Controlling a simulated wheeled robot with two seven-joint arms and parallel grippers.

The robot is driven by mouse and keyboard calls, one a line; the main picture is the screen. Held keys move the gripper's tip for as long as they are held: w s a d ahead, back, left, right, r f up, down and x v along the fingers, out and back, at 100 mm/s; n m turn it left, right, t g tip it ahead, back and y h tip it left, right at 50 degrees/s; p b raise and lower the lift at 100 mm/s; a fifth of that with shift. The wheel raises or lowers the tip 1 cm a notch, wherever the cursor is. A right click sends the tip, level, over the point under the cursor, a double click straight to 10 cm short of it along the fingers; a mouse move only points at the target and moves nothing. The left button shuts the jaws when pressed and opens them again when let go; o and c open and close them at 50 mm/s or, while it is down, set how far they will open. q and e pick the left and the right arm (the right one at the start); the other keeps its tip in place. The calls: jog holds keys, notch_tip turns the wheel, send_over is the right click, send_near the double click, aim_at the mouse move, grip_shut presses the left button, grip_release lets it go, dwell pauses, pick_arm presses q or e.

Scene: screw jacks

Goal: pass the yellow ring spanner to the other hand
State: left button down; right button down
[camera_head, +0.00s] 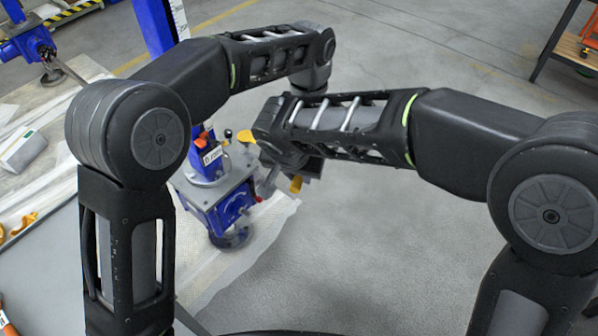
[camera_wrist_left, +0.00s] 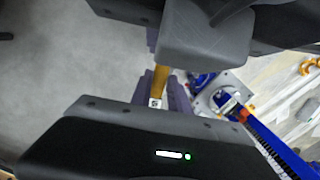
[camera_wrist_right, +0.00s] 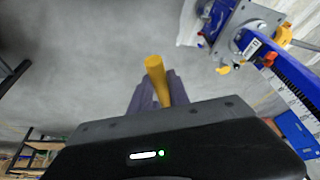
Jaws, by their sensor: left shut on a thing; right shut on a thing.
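The yellow ring spanner (camera_wrist_right: 156,78) rises from between the fingers of my right gripper (camera_wrist_right: 155,95), which is shut on it. In the left wrist view, the spanner (camera_wrist_left: 160,78) lies between the fingers of my left gripper (camera_wrist_left: 168,95), also shut on it. A small white tag (camera_wrist_left: 155,103) with a dark mark shows there. In the head view only a short yellow piece of the spanner (camera_head: 295,184) shows beside my right gripper (camera_head: 280,178). My left gripper is mostly hidden behind the right wrist there. The spanner's ring ends cannot be made out.
A blue screw jack (camera_head: 215,195) with a grey plate stands on a pale sheet, left of the grippers. Another blue jack (camera_head: 30,45) stands at the far left. A wooden-topped bench (camera_head: 575,50) is at the far right. Grey floor lies open at right.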

dwell(0.4)
pick_arm(q)
jog(key=c, duration=1.2)
grip_release()
jog(key=shift+o, duration=0.2)
jog(key=shift+w, duration=0.1)
